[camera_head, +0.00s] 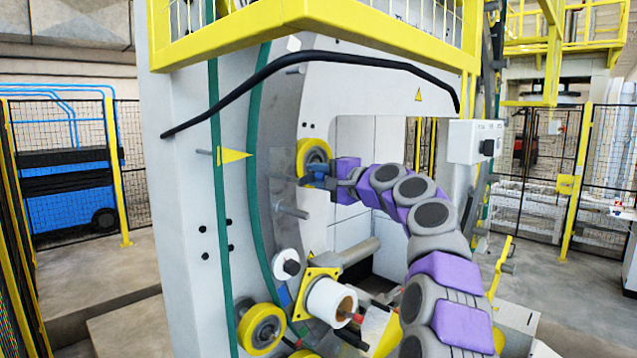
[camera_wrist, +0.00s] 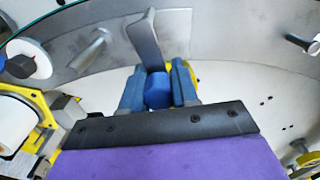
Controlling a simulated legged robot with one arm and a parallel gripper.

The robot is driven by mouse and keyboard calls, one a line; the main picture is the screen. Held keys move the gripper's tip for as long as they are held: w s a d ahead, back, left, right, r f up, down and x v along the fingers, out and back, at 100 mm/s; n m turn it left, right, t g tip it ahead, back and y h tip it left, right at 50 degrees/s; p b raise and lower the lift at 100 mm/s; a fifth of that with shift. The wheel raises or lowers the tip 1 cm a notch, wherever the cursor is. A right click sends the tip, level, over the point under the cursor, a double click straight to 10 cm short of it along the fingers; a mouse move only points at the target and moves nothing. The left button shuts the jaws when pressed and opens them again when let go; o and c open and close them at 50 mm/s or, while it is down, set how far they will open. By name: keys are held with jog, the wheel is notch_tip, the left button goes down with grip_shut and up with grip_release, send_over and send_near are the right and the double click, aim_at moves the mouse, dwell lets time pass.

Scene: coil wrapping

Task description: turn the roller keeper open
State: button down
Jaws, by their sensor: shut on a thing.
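My gripper (camera_head: 316,180) is at the upper part of the ring-shaped grey machine face, just below a yellow-rimmed roller (camera_head: 313,154). A grey metal plate (camera_wrist: 144,38), probably part of the keeper, rises beyond the handle, tilted a little left. The fingers partly hide the handle and the roller, so the join between handle and plate is unclear.
A white roll (camera_head: 326,302) on a yellow bracket and a lower yellow roller (camera_head: 261,328) sit below. A metal pin (camera_head: 291,210) sticks out near my gripper. A black cable (camera_head: 330,57) arches above. The machine's opening lies right, behind my arm.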

jog(key=shift+r+n, duration=0.1)
jog(key=shift+n, duration=0.4)
jog(key=shift+a, duration=0.1)
jog(key=c, duration=0.8)
grip_release()
jog(key=shift+s+r, duration=0.1)
jog(key=shift+s, duration=0.15)
jog(key=shift+c, duration=0.2)
jog(key=shift+w, duration=0.1)
jog(key=shift+s+d+b, duration=0.35)
jog(key=shift+s+d, duration=0.1)
jog(key=b+v, duration=0.3)
jog(key=v, duration=1.3)
